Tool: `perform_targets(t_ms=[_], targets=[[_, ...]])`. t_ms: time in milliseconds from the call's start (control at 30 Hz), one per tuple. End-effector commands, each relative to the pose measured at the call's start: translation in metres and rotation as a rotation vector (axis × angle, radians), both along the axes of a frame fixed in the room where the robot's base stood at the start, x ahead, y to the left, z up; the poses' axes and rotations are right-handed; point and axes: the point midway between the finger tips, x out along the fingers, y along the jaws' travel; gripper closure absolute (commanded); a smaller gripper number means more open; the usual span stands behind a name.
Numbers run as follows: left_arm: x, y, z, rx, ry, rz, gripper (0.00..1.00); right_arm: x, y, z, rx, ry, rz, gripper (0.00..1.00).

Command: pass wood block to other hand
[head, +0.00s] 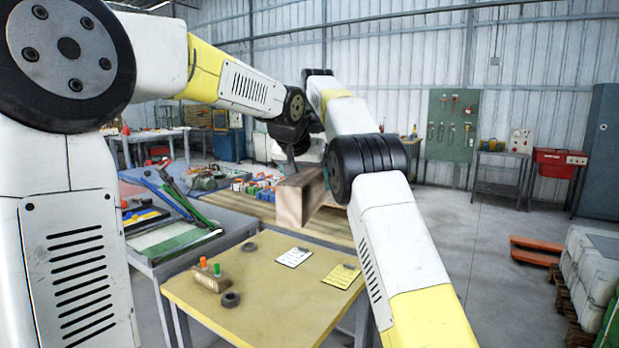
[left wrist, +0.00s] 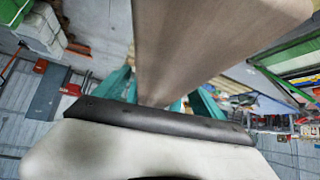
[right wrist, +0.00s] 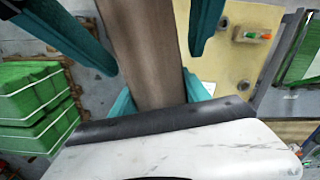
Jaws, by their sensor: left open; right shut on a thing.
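The wood block (head: 298,200), a brown upright piece, is held in the air above the yellow-topped table. My right gripper is shut on it; in the right wrist view its teal fingers (right wrist: 158,97) close on the block (right wrist: 146,50). In the head view this gripper is mostly hidden behind my right forearm. My left gripper (head: 291,165) is open at the block's top. In the left wrist view its fingers (left wrist: 160,97) lie to either side of the block (left wrist: 200,40); whether they touch it I cannot tell.
The yellow-topped table (head: 265,300) below holds a small block with coloured pegs (head: 211,277), dark rings (head: 230,299), a white card (head: 293,257) and a yellow card (head: 341,276). A bench with tools (head: 165,215) stands left.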

Motion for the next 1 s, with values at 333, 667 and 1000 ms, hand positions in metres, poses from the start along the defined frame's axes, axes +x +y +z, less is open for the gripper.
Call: perform_targets(t_ms=[333, 667, 1000], targets=[[0.0007, -0.0003, -0.0009, 0.001, 0.0, -0.001, 0.34, -0.0003, 0.0, 0.0014, 0.001, -0.003, 0.0, 1.0], [0.0004, -0.0007, -0.0008, 0.0, 0.0, -0.001, 0.99, -0.0003, 0.0002, 0.0013, 0.001, -0.003, 0.0, 1.0], [0.0008, -0.0009, 0.0016, -0.002, -0.005, -0.001, 1.0, -0.0001, 0.0001, 0.0007, 0.001, -0.001, 0.0, 0.2]])
